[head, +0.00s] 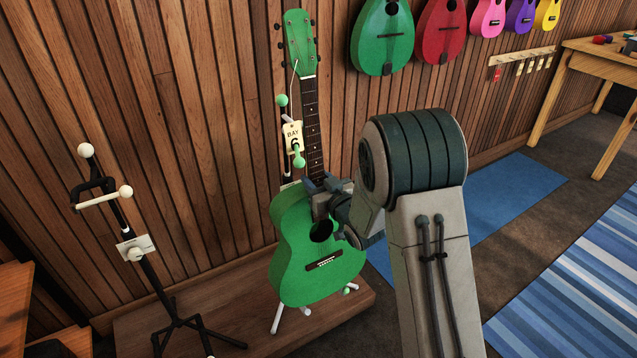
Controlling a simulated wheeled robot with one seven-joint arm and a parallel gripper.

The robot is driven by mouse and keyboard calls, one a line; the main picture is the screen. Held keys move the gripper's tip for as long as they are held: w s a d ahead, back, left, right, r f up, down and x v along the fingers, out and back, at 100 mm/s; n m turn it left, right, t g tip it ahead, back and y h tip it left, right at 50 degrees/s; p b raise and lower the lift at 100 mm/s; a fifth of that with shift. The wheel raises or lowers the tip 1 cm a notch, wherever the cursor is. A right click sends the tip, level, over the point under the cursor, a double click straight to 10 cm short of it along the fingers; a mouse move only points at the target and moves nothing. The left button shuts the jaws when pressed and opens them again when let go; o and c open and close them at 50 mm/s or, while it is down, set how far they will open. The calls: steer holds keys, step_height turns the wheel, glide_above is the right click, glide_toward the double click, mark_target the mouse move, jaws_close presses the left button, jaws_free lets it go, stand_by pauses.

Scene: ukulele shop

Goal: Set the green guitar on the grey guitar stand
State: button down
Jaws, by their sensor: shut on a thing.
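The green guitar (308,262) is upright with a slight tilt, its face toward me and its headstock (300,42) at the top. My gripper (322,192) is shut on it where the neck meets the body. Behind the guitar is a stand with a dark post, green knobs (299,161) and pale legs (277,318); the guitar hides most of it. I cannot tell whether the guitar rests on it. A dark stand (150,275) with white knobs stands empty at the left. Which stand is the grey one is unclear.
Both stands are on a low wooden platform (240,318) against the slatted wall. A "BAY 6" tag (293,136) hangs beside the neck. Small coloured instruments (440,30) hang on the wall. A wooden table (590,50) is at right, near blue rugs (585,275).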

steer(key=shift+b+x, duration=0.8)
steer(key=shift+x, duration=1.55)
steer(key=shift+w+a+r, duration=0.1)
steer(key=shift+a, duration=0.05)
steer(key=shift+f+b, duration=0.25)
steer(key=shift+b, duration=0.05)
steer(key=shift+w+a+f+b, duration=0.15)
steer(key=shift+f+b, duration=2.25)
steer(key=shift+f, duration=0.15)
